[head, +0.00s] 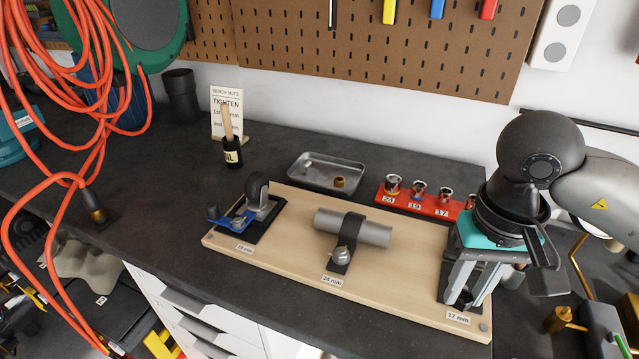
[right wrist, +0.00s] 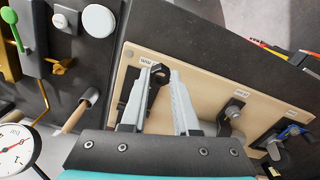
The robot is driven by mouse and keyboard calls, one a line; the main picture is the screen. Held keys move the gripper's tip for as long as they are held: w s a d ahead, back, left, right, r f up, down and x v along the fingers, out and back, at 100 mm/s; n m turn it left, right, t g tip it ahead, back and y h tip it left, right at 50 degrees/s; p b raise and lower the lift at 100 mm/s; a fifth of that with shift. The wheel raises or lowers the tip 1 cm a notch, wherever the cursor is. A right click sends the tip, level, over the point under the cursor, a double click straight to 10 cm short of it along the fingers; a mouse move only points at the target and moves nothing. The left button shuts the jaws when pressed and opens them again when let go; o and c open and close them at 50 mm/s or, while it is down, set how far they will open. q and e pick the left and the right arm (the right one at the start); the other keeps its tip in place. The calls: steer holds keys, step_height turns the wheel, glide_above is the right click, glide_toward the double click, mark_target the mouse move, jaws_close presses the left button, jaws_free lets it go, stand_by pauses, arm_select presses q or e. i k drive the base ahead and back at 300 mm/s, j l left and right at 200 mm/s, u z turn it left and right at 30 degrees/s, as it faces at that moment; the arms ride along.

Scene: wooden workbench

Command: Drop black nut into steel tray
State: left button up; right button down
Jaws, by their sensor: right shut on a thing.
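My right gripper (head: 466,290) reaches down over the 17 mm station at the right end of the wooden board. It is shut on a small black piece, seemingly the black nut (right wrist: 158,74), between its fingertips in the right wrist view (right wrist: 159,78). In the head view the nut is mostly hidden by the fingers, and I cannot tell whether it is still on its fixture. The steel tray (head: 300,181) lies behind the board, left of my right gripper. A brass nut (head: 340,182) lies in it, with another small piece near its back left. My left gripper is out of view.
The wooden board (head: 290,243) also carries a blue clamp (head: 232,219) at 19 mm and a grey pipe (head: 365,230) with a bolted strap at 24 mm. A red socket rack (head: 415,206) stands between tray and gripper.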

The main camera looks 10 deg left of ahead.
mark_target(333, 178)
steer(key=u, duration=1.15)
steer(key=i, duration=0.5)
steer(key=u, duration=0.05)
